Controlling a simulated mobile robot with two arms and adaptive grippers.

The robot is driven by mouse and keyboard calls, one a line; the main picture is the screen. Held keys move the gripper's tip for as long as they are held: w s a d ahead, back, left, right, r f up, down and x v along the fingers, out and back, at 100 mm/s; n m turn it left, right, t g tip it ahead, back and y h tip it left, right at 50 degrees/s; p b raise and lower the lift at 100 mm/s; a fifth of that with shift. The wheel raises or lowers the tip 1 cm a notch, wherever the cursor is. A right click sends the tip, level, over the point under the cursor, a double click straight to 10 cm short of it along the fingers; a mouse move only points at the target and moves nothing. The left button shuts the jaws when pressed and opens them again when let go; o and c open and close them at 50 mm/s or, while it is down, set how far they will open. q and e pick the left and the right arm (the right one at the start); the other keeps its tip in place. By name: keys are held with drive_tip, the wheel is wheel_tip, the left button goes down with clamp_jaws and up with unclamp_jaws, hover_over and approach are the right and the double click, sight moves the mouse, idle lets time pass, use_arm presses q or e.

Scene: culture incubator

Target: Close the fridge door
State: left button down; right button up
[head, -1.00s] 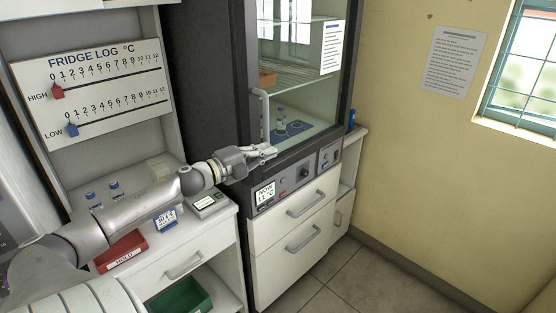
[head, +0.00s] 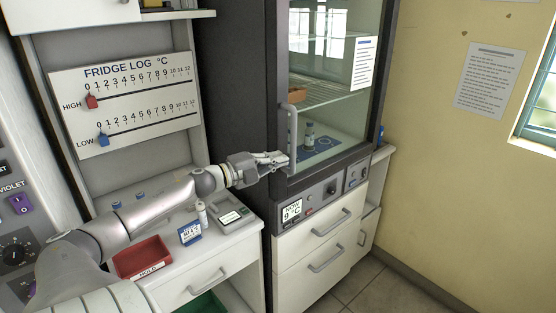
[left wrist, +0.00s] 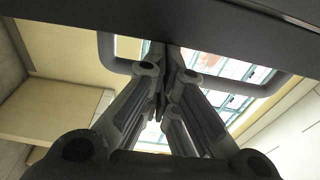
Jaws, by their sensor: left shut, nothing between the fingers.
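The fridge is a tall dark cabinet with a glass door (head: 336,112) and a pale vertical handle (head: 292,132) on the door's left side. The door looks flush or nearly flush with its frame; I cannot tell if a small gap is left. My left gripper (head: 284,159) is shut and empty, at the handle's lower end; I cannot tell if it touches. In the left wrist view its fingers (left wrist: 162,75) are together, with the grey handle (left wrist: 108,52) beyond and a dark edge above. My right gripper is not in view.
Behind the glass, a small vial (head: 309,136) stands on a blue mat. A control panel (head: 326,194) and white drawers (head: 318,243) are below the door. On the left counter are a red tray (head: 142,258), a blue-edged card (head: 190,233) and a small device (head: 233,218).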

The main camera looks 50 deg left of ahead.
use_arm(q)
drive_tip(key=v, duration=1.2)
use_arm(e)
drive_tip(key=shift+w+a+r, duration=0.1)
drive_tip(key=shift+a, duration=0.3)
use_arm(q)
drive_tip(key=shift+d, duration=0.1)
